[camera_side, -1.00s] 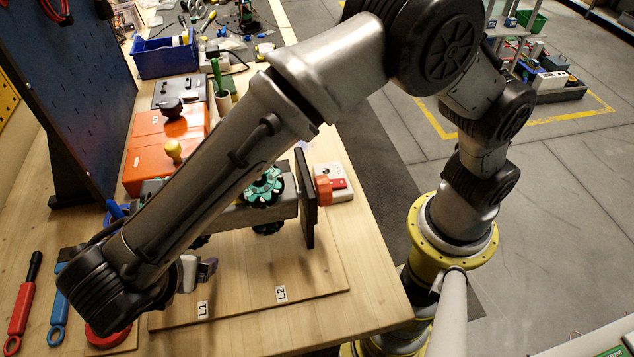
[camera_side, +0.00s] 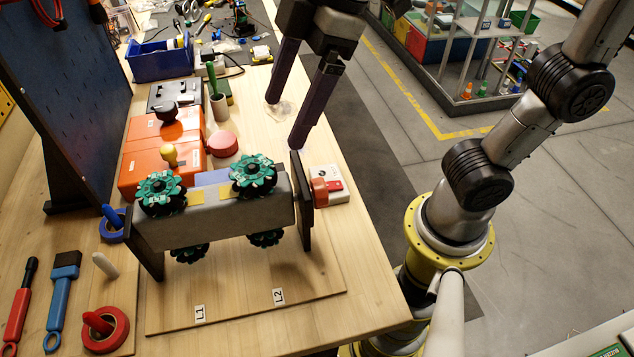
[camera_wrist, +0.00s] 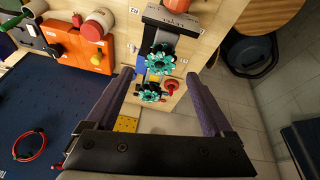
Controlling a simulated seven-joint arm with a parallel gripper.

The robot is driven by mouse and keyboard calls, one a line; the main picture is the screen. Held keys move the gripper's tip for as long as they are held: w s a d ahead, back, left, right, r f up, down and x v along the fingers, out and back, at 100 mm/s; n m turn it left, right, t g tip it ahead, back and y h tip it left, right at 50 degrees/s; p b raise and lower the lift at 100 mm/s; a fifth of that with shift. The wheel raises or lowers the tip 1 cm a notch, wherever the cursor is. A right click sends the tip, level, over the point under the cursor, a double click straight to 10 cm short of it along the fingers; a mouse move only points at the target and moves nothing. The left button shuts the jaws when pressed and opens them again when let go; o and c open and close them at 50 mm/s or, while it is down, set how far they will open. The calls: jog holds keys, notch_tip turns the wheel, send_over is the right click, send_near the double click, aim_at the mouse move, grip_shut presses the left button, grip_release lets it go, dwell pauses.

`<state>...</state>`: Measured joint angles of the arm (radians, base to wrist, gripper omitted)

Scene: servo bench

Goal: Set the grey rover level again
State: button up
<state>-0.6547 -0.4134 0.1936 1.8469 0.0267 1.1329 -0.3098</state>
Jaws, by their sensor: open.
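The grey rover (camera_side: 215,219) hangs between two dark end plates, the left one (camera_side: 147,247) and the right one (camera_side: 301,200). Two teal wheels (camera_side: 253,175) show along its upper edge and two (camera_side: 265,238) below. I cannot tell whether its body is exactly level. My gripper (camera_side: 285,122) is open and empty, behind and above the rover's right end, with its dark fingers pointing down and apart from it. In the wrist view, teal wheels (camera_wrist: 160,58) show between and beyond the fingers.
A wooden board labelled L1 and L2 (camera_side: 240,290) lies under the rover. Orange cases (camera_side: 150,170) stand behind. Tools (camera_side: 62,290) lie at left. The front right bench is clear.

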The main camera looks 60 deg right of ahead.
jog(key=m, duration=0.2)
send_near(324, 182)
notch_tip(324, 182, up, 3)
jog(key=d, duration=0.1)
jog(key=x, duration=0.9)
jog(key=s+x, duration=0.1)
jog(key=x, duration=0.4)
jog(key=shift+s+f, duration=0.1)
grip_shut()
